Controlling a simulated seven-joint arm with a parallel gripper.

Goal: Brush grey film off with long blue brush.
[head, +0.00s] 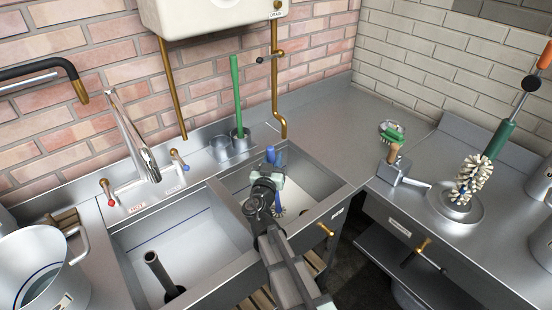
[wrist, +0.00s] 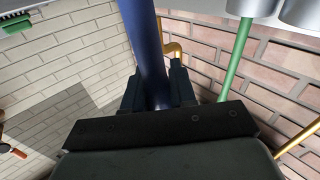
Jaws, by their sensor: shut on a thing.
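The long blue brush is in my gripper (head: 268,182). Its blue handle top (head: 271,155) shows above the jaws, and a few bristles (head: 280,211) show below, inside the right sink basin (head: 313,193). In the wrist view the blue handle (wrist: 148,45) runs up from between my closed fingers (wrist: 158,88). My gripper and arm hide part of the basin. I cannot make out a grey film clearly, nor whether the bristles touch the basin.
The left basin (head: 205,228) holds a dark standpipe (head: 160,270). A green handle (head: 237,95) stands in a metal cup (head: 240,138) behind the right basin. A brass pipe (head: 277,95) hangs at the back. A green-handled brush (head: 472,178) stands on the right counter. A pot (head: 45,270) is at left.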

